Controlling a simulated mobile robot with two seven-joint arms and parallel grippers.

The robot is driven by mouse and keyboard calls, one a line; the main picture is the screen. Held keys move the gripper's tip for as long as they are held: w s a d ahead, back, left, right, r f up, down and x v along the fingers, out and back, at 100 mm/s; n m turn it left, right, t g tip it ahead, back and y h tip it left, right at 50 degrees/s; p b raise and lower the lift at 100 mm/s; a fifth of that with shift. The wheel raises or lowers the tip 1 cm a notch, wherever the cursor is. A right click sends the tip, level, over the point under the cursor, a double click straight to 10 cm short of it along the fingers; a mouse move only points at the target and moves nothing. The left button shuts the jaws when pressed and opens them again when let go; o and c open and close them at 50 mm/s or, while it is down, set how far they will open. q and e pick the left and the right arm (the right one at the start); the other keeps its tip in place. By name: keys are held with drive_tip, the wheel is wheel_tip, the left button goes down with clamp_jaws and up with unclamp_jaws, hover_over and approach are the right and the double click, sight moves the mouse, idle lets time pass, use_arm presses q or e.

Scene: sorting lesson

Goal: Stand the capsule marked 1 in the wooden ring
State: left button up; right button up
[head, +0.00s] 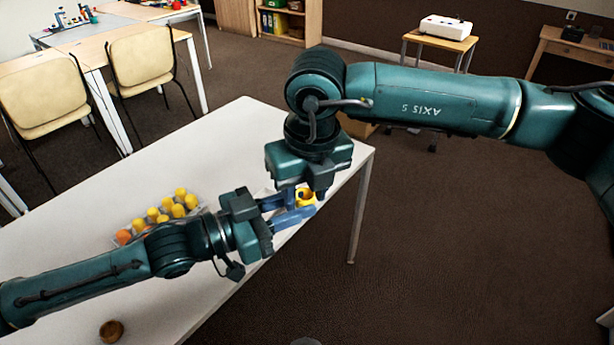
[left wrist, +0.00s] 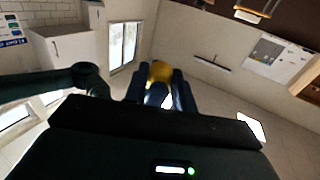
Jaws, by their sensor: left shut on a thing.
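A yellow capsule (head: 306,197) is between the blue fingers of my left gripper (head: 290,207), beyond the table's right part. It also shows in the left wrist view (left wrist: 160,71), with a pale patch lower down; no number is readable. My left gripper is shut on it. My right gripper (head: 305,193) points down from above, its fingers close around the same spot; its jaw opening and any contact are hidden by overlap. A small brown round thing, probably the wooden ring (head: 111,331), lies on the table's near left, clear of both grippers.
A grey tray (head: 117,243) holding several yellow and orange capsules (head: 165,208) stands on the white table (head: 235,135), just behind my left arm. The table's back part is clear. Chairs (head: 143,58) and other tables stand farther back.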

drive_tip(key=shift+f, duration=0.1)
drive_tip(key=shift+c, duration=0.6)
drive_tip(key=c, duration=0.6)
use_arm(q)
drive_tip(key=o, duration=0.9)
use_arm(e)
drive_tip(key=shift+c, duration=0.4)
use_arm(q)
drive_tip(key=shift+a, duration=0.1)
